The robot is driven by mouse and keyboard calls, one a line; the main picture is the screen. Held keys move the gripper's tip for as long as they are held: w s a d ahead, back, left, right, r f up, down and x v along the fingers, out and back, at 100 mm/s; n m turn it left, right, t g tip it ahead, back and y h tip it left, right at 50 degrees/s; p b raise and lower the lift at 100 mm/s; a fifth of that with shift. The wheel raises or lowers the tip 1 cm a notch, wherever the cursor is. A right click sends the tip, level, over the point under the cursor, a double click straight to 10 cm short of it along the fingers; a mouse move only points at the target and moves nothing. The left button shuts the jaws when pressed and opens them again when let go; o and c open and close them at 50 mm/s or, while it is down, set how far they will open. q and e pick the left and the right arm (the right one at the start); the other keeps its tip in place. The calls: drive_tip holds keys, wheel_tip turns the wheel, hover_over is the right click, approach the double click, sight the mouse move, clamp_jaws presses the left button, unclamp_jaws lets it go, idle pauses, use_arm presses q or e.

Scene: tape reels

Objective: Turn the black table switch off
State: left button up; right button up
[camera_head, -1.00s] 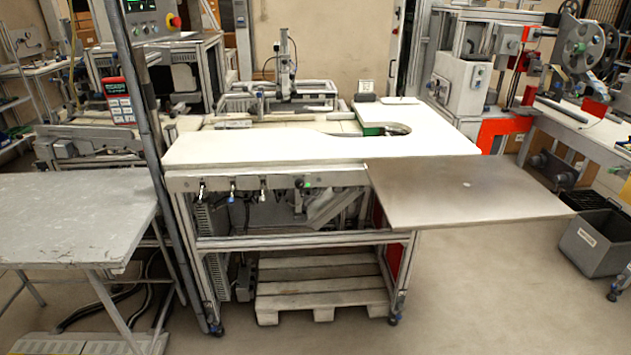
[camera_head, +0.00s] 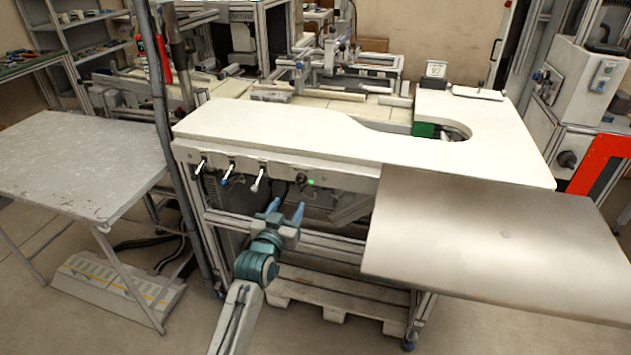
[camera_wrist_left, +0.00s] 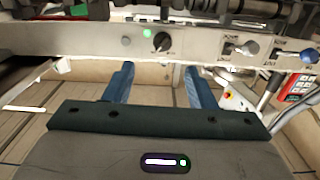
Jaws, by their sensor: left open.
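The black table switch (camera_head: 302,179) is a small round black knob on the front rail of the white-topped table, beside a lit green lamp (camera_head: 311,182). The switch also shows in the left wrist view (camera_wrist_left: 161,42), with a pale pointer mark, next to the green light. My left gripper (camera_head: 286,208) has blue fingers, open and empty, and is in front of and below the switch. In the left wrist view its fingertips (camera_wrist_left: 159,70) are spread apart, with the switch above the gap between them. They appear apart from the switch. My right gripper is not in view.
Several small levers (camera_head: 229,174) stick out of the rail left of the switch. A metal plate (camera_head: 500,235) juts out to the right. A grey table (camera_head: 80,165) and a dark upright post (camera_head: 165,130) stand at the left. Open floor lies in front.

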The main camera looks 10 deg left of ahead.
sight(300, 182)
use_arm(q)
drive_tip(key=w+p, duration=0.1)
drive_tip(key=w, duration=0.7)
drive_tip(key=shift+w, duration=1.1)
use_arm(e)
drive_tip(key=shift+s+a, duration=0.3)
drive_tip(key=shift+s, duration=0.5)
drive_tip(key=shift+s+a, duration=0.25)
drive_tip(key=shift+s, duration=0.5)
use_arm(q)
drive_tip(key=c, duration=1)
